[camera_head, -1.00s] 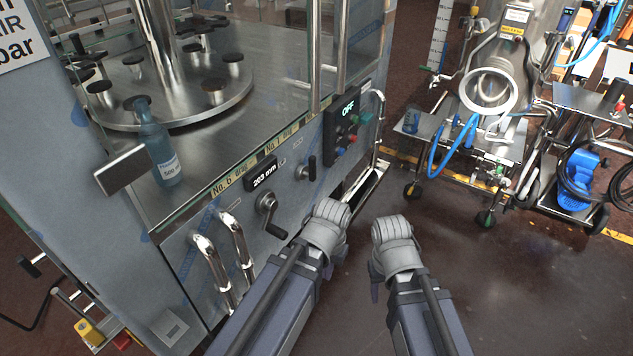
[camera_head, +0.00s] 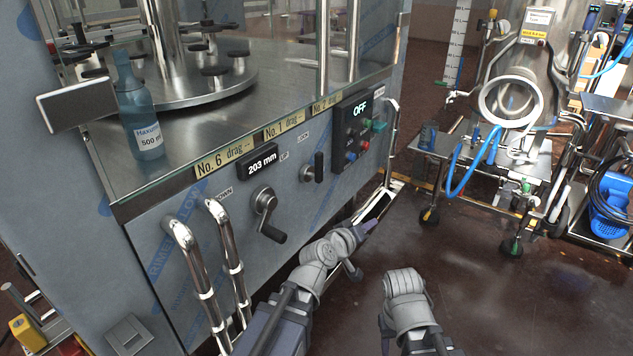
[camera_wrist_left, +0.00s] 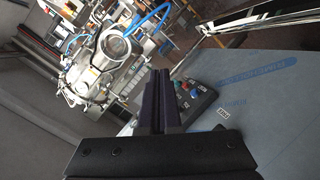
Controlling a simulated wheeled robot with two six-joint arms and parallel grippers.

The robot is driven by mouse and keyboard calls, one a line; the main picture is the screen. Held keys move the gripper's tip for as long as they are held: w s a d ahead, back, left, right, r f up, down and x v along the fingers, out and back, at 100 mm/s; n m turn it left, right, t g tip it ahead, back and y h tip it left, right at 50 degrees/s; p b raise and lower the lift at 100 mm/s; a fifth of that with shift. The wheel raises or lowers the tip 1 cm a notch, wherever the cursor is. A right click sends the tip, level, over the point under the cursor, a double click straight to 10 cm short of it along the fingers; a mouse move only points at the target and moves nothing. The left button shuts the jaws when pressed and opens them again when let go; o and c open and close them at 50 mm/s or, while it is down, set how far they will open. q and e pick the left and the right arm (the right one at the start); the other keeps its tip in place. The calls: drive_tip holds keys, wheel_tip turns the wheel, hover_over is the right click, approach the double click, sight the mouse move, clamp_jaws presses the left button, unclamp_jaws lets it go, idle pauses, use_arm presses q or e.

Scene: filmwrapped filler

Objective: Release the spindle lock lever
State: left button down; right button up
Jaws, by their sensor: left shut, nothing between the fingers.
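The spindle lock lever (camera_head: 313,168), a small black handle, stands on the machine's grey front panel beside the LOCK label, between the display and the button box. My left gripper (camera_head: 369,226) is shut and empty, low in front of the panel, below and right of the lever and apart from it.
A black crank (camera_head: 265,205) and two chrome handles (camera_head: 228,255) stick out left of the lever. The button box (camera_head: 357,130) reads OFF. A spray bottle (camera_head: 138,115) stands on the machine. A steel tank cart (camera_head: 510,110) is at right. Floor between is open.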

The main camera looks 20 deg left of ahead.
use_arm(q)
drive_tip(key=w+a+r+n+t+y, duration=0.2)
drive_tip(key=a+r+n+t+y, duration=0.25)
drive_tip(key=r+n, duration=0.25)
drive_tip(key=s+a+f+n+g+y, duration=0.1)
drive_tip(key=s+a+n+y, duration=0.1)
drive_tip(key=a+n+y, duration=0.7)
drive_tip(key=shift+s+a+n, duration=0.2)
drive_tip(key=shift+a+n, duration=0.3)
drive_tip(key=shift+n, duration=0.5)
drive_tip(key=shift+g, duration=0.25)
approach(316, 171)
drive_tip(key=w+a+r, duration=0.2)
drive_tip(key=a+r, duration=0.1)
drive_tip(key=a, duration=0.1)
drive_tip(key=w, duration=0.3)
drive_tip(key=shift+w+d+f, duration=0.1)
drive_tip(key=shift+d+f, duration=0.2)
drive_tip(key=shift+d, duration=0.05)
drive_tip(key=shift+w+d, duration=0.1)
drive_tip(key=shift+w, duration=0.1)
